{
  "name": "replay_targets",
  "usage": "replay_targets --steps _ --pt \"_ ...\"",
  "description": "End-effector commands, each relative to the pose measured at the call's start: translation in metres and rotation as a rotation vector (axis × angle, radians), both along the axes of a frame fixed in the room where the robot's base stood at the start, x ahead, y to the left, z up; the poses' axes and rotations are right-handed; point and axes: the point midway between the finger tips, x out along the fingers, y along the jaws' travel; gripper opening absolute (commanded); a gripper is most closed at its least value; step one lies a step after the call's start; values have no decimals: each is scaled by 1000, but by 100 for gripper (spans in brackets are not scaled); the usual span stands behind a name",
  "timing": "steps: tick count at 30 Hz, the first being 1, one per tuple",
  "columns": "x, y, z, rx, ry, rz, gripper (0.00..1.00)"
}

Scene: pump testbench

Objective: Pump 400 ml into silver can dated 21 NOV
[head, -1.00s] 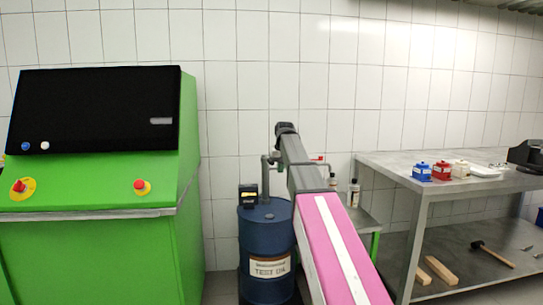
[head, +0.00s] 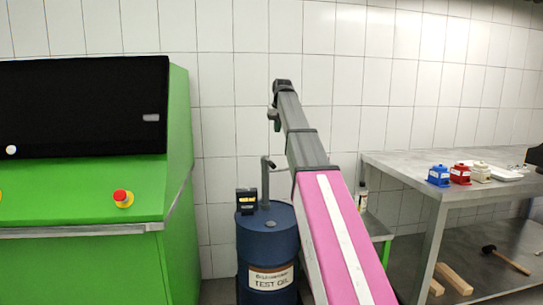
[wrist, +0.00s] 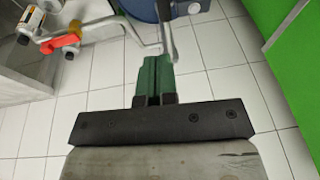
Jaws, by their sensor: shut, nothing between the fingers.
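The blue drum (head: 266,245) labelled TEST OIL stands on the floor, with a grey upright pipe (head: 265,185) and a small black box with a yellow-edged display (head: 247,201) on top. My gripper (head: 276,126) is raised above and behind the drum. In the wrist view its green fingers (wrist: 153,80) are shut and empty, pointing toward a grey pipe with a bent metal spout (wrist: 110,42). A red valve handle (wrist: 59,41) shows there. A container (wrist: 24,24) at the upper left may be a can; I cannot read a date or confirm it is silver.
A green console (head: 90,250) with a black screen stands at the left. A low side table (head: 374,228) with a bottle (head: 362,199) is partly hidden behind my arm. Tiled floor shows.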

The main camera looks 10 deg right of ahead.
Motion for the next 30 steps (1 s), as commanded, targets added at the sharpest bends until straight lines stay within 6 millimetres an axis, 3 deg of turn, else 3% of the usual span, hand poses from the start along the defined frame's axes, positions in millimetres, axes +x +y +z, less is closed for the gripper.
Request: replay_targets --steps 14,20,30 --pt "1 0 -4 0 0 0 0" --pt "6 2 -29 0 2 0 0" --pt "22 7 -90 0 2 0 0"
